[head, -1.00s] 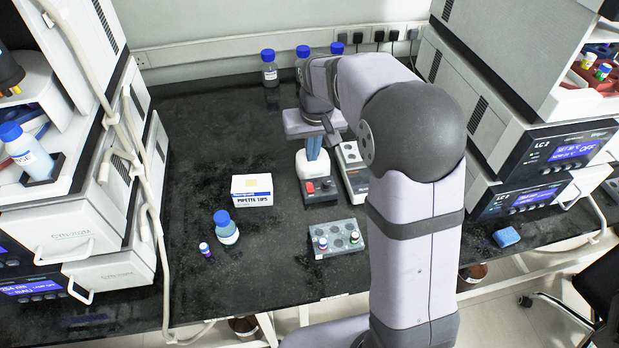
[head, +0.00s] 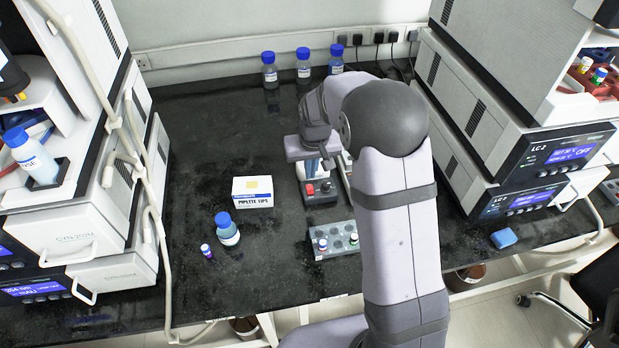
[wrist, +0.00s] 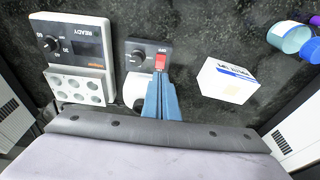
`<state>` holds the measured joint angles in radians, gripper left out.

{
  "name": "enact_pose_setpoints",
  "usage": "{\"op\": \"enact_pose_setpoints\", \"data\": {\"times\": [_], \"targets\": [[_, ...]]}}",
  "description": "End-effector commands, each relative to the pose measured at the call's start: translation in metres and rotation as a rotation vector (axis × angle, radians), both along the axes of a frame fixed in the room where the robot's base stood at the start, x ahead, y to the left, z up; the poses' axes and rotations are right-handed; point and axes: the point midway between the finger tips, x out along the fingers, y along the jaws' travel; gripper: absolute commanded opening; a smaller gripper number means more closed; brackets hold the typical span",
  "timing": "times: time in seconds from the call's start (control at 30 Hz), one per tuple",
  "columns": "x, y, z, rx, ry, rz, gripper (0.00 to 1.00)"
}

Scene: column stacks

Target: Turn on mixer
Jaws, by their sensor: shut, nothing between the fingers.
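The mixer (head: 321,196) is a small dark-grey box with a white top part, on the black bench near its middle. In the wrist view the mixer (wrist: 151,44) shows its front panel with a black knob (wrist: 138,57) and a red switch (wrist: 161,62) beside an OFF label. The red switch (head: 310,188) also shows in the head view. My gripper (wrist: 160,75) is shut and empty, its blue fingertips right at the red switch's edge. I cannot tell whether they touch it. The fingers hide part of the mixer's white top.
A heater block (wrist: 75,50) with a READY display and holes stands beside the mixer. A pipette tips box (head: 252,191) is left of the mixer, with a blue-capped bottle (head: 227,229) nearer. A tube rack (head: 334,239) sits in front. Three bottles (head: 303,67) stand at the back.

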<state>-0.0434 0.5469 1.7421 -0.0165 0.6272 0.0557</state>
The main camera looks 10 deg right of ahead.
Motion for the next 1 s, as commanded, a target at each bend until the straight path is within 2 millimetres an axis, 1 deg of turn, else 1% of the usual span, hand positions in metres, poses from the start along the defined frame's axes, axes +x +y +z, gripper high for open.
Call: {"op": "enact_pose_setpoints", "data": {"times": [0.1, 0.3, 0.4, 0.63, 1.0], "targets": [[0.004, 0.0, -0.02, 0.0, 0.004, 0.0, 0.0], [0.01, 0.0, -0.044, 0.0, 0.002, 0.0, 0.0], [0.013, 0.0, -0.052, 0.0, 0.0, 0.0, 0.0], [0.014, 0.0, -0.06, 0.0, -0.001, 0.0, 0.0], [0.014, 0.0, -0.06, 0.0, 0.0, 0.0, 0.0]]}}
